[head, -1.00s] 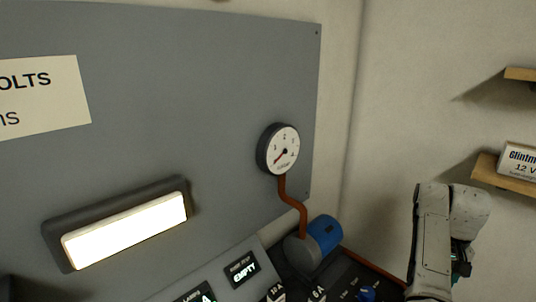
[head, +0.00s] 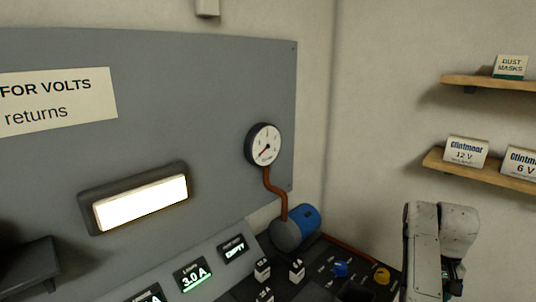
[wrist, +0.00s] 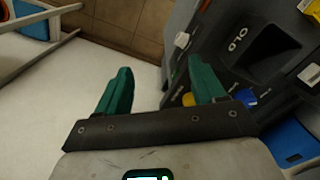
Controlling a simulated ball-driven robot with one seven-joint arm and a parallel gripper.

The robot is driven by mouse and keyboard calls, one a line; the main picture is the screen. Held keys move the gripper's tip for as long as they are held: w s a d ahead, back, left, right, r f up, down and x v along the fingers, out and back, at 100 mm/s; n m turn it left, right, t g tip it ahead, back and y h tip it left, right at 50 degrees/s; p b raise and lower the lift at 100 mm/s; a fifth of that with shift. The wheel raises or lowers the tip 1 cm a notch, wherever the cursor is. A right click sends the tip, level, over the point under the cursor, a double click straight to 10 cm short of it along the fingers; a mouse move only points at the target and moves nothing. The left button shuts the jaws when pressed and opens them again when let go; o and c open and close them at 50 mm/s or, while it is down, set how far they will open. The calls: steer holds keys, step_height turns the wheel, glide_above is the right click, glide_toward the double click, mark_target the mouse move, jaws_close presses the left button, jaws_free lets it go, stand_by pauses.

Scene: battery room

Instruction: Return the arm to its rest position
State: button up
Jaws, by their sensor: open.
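My arm (head: 437,250) stands folded at the lower right of the head view, in front of the right wall. My gripper (wrist: 162,88) shows in the wrist view with its two green fingers spread wide apart. Nothing is between the fingers. The right finger appears close to the dark bench's edge in the picture; I cannot tell the distance between them. In the head view the gripper's fingers are not visible.
A dark bench (wrist: 258,50) with small blue and yellow parts lies to the right in the wrist view. A grey panel (head: 200,110) with a round gauge (head: 263,144) rises on the left. Wooden shelves (head: 490,170) hold boxes. Pale floor (wrist: 60,95) lies open at left.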

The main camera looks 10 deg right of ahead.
steer(key=s+a+f+h, duration=0.1)
steer(key=s+a+f, duration=0.1)
steer(key=s+f, duration=0.5)
steer(key=s+a+f+h, duration=0.1)
steer(key=s+a+f, duration=0.2)
steer(key=s+f, duration=0.35)
steer(key=s+a+n, duration=0.1)
steer(key=s+a, duration=0.5)
steer(key=s, duration=0.4)
steer(key=s+a+f+n+t+y, duration=0.1)
steer(key=s+a+n, duration=0.1)
steer(key=s+a, duration=0.4)
steer(key=s, duration=0.4)
steer(key=shift+s+a+y, duration=0.2)
steer(key=shift+y, duration=0.1)
steer(key=shift+w, duration=0.1)
